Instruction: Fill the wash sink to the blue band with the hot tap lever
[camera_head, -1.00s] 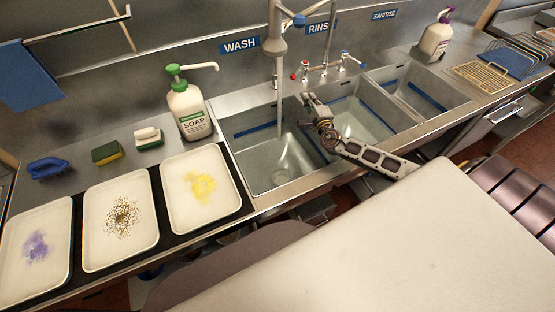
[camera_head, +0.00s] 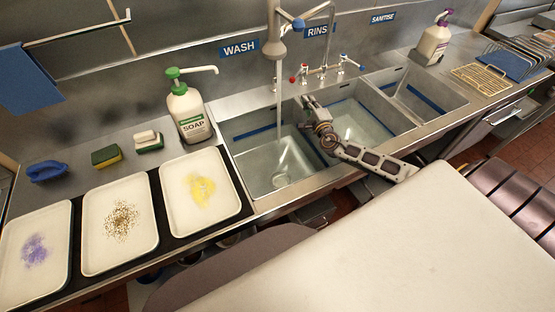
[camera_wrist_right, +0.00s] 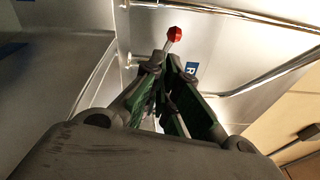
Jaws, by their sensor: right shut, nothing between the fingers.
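The wash sink (camera_head: 252,187) is under the WASH sign in the head view. A thin stream of water (camera_head: 280,115) falls into it from the grey spout. Clear water (camera_head: 275,165) seems to lie in the basin, below the blue band (camera_head: 258,134) on the back wall; its exact level is hard to read. The red-knobbed hot tap lever (camera_head: 292,80) stands behind the sinks. My right gripper (camera_head: 305,99) is shut and empty, in front of the taps. In the wrist view the red knob (camera_wrist_right: 174,33) shows just beyond the fingertips, apart from them. My left gripper is out of view.
A blue-knobbed tap (camera_head: 344,59) stands right of the hot one. The soap bottle (camera_head: 188,112) stands left of the wash sink. My right forearm crosses the rinse sink (camera_head: 375,112).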

